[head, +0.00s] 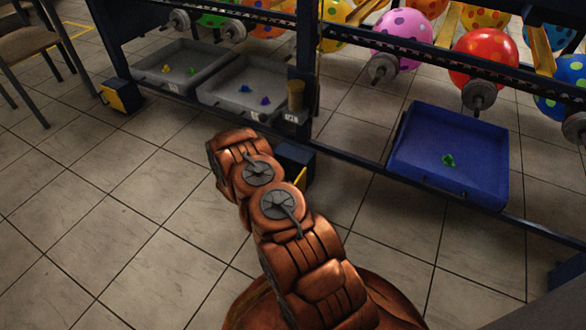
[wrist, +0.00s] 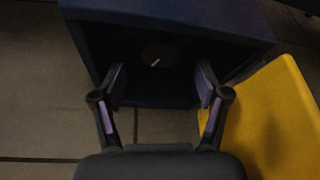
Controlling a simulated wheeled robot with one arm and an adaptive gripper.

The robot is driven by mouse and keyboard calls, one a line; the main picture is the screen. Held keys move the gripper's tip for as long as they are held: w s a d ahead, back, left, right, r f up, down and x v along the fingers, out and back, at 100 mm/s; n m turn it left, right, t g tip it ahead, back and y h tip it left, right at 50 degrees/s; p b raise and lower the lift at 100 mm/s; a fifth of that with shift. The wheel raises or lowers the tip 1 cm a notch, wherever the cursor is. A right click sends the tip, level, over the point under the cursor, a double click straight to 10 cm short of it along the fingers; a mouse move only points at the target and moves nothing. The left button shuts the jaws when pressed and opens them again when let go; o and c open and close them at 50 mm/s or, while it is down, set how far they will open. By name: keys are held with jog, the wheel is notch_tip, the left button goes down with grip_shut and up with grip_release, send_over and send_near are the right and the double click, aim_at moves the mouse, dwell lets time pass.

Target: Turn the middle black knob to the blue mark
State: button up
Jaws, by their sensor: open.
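In the wrist view, a dark round knob (wrist: 160,53) with a short pale pointer line sits on the shadowed face of a dark blue box (wrist: 235,38). The pointer slants up to the right. My gripper (wrist: 160,78) is open, with one finger on each side of the view and the knob beyond the gap between them. Nothing is held. I cannot tell whether this is the middle knob, and no blue mark can be made out in the dark. In the head view my arm hides the gripper and the knob.
A yellow panel (wrist: 275,120) stands close to the right finger. In the head view are a blue tray (head: 450,150) with a green piece, two grey trays (head: 215,92) with small pieces, a dark blue frame, and dotted balloons (head: 480,55) behind.

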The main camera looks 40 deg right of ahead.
aim_at(293, 165)
jog(key=b+x, duration=0.1)
jog(key=x, duration=0.2)
jog(key=shift+w+d+f, duration=0.1)
jog(key=shift+d+f, duration=0.15)
jog(key=shift+d, duration=0.1)
jog(key=shift+w+d+f+b, duration=0.1)
jog(key=shift+d+b, duration=0.3)
jog(key=shift+d, duration=0.2)
jog(key=shift+c, duration=0.3)
